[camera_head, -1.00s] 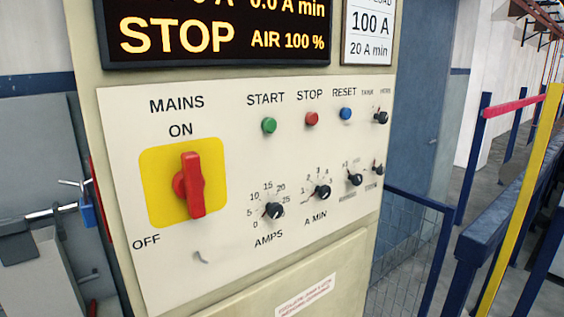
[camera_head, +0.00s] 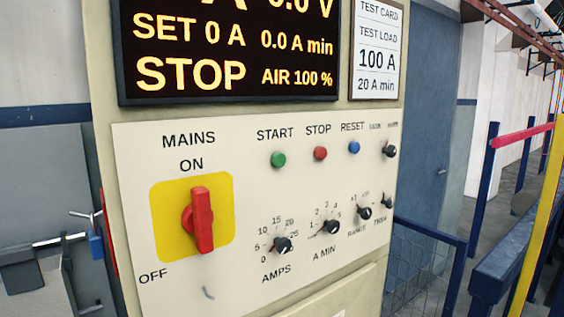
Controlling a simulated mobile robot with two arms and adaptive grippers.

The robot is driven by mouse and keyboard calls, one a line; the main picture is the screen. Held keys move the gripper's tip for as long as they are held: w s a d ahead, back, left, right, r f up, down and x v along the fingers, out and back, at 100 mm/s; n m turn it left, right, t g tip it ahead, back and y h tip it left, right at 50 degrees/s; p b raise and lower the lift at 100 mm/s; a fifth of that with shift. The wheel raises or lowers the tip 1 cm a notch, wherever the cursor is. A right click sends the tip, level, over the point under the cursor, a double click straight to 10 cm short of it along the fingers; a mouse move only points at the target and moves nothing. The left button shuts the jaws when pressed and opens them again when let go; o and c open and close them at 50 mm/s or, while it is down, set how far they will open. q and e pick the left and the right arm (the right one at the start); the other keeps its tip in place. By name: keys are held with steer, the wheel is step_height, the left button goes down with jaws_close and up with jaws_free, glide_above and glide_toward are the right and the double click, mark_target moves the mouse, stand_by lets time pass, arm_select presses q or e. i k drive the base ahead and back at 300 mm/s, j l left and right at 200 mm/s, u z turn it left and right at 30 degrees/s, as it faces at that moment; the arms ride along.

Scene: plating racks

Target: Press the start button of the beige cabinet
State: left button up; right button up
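The beige cabinet (camera_head: 103,158) stands upright in front of me with a pale control panel (camera_head: 140,140). The green start button (camera_head: 278,160) sits under the word START, left of the red stop button (camera_head: 320,153) and the blue reset button (camera_head: 354,147). The red mains switch (camera_head: 202,219) on its yellow plate stands upright, its top toward ON. The display (camera_head: 225,60) above reads SET 0 A, 0.0 A min, STOP and AIR 100 %. Neither of my grippers shows in the head view, and nothing covers the start button.
Dark knobs (camera_head: 282,245) sit below the buttons. A test card (camera_head: 377,50) hangs beside the display. A blue padlock (camera_head: 96,246) and grey equipment (camera_head: 40,190) stand at left. Blue railings (camera_head: 480,190) and a yellow post (camera_head: 543,210) stand at right.

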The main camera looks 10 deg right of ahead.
mark_target(277, 160)
steer(key=j+z, duration=0.3)
steer(key=j, duration=0.2)
steer(key=j+z, duration=0.25)
steer(key=j, duration=0.25)
steer(key=k+j+z, duration=0.1)
steer(key=j+z, duration=0.2)
steer(key=j, duration=0.2)
steer(key=k+j+z, duration=0.1)
steer(key=j+z, duration=0.15)
steer(key=j, duration=0.25)
